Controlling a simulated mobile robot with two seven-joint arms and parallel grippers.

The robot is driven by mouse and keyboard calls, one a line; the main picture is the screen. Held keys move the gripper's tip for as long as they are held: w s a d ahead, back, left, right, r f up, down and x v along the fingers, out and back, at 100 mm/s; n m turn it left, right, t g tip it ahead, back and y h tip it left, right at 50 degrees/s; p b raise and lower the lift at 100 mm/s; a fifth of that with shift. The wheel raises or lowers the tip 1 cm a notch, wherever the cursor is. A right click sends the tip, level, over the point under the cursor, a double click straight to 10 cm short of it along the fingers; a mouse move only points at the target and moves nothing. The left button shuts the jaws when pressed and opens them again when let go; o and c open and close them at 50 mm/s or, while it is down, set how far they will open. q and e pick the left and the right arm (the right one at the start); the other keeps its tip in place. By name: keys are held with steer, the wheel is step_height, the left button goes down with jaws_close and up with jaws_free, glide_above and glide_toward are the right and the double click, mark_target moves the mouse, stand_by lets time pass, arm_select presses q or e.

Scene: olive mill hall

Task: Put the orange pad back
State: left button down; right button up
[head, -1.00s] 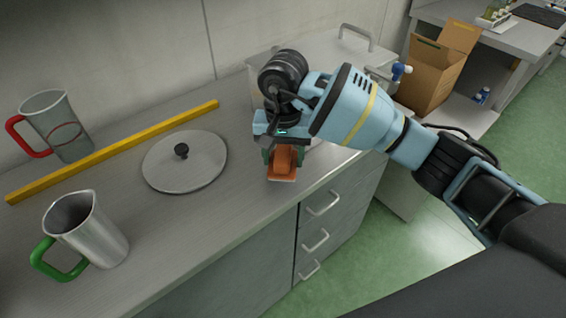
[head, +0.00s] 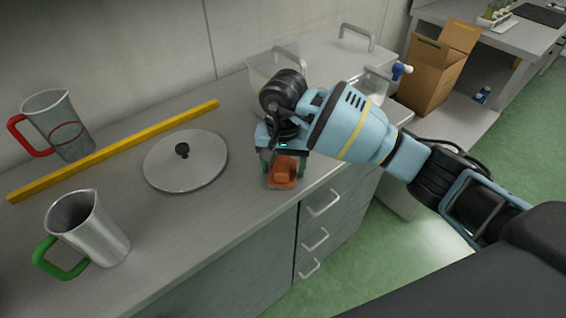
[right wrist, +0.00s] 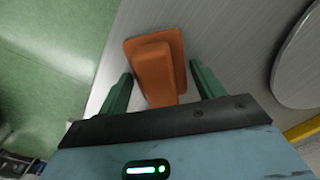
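The orange pad (head: 285,174) lies on the grey counter near its front edge, a block-shaped grip on top of its flat base. It also shows in the right wrist view (right wrist: 156,66). My right gripper (right wrist: 160,70) is open over the pad. Its two dark green fingers stand on either side of the pad's grip, with a visible gap on each side. In the head view my right gripper (head: 282,166) hangs down just behind the pad and covers part of it. My left gripper is not in view.
A round lid (head: 186,162) with a black knob, a yellow bar (head: 115,150), a red-handled jug (head: 60,125) and a green-handled jug (head: 95,230) are on the counter to the left. A translucent container (head: 340,60) stands behind my right arm. An open cardboard box (head: 430,80) is farther right.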

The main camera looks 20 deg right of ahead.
mark_target(283, 161)
steer(key=shift+o, duration=0.8)
step_height(283, 161, up, 12)
steer(key=shift+r, duration=0.2)
steer(key=shift+f, duration=0.1)
stand_by(1.1)
